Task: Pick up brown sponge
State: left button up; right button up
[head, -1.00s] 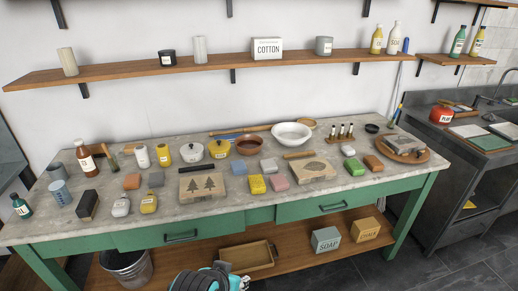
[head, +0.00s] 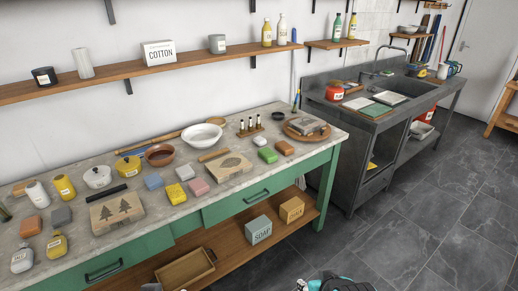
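A brown-orange sponge-like block (head: 284,148) lies on the worktop near its right end, between a green block (head: 267,155) and a round wooden tray (head: 330,134). A similar orange-brown block (head: 31,226) lies at the left of the worktop, beside a grey block (head: 60,217). I cannot tell for sure which of them is the brown sponge. Neither gripper can be made out. Only a teal and black part of mine shows at the bottom edge, well away from both blocks.
The green-framed bench (head: 216,212) also holds printing blocks, bottles, bowls and a yellow sponge (head: 175,193). Its lower shelf holds a wooden crate (head: 184,270) and two boxes. A dark sink unit (head: 345,160) stands right of it. The tiled floor (head: 430,220) at right is clear.

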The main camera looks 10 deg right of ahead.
aim_at(283, 147)
jog(key=l+u, duration=0.1)
jog(key=u, duration=0.25)
jog(key=i+l+u, duration=0.1)
jog(key=u, duration=0.3)
jog(key=l+u, duration=0.1)
jog(key=u, duration=0.25)
jog(key=i+l+u, duration=0.15)
jog(key=l+u, duration=0.35)
jog(key=l, duration=0.7)
jog(key=k+l+u, duration=0.1)
jog(key=l+u, duration=0.4)
jog(key=l, duration=0.65)
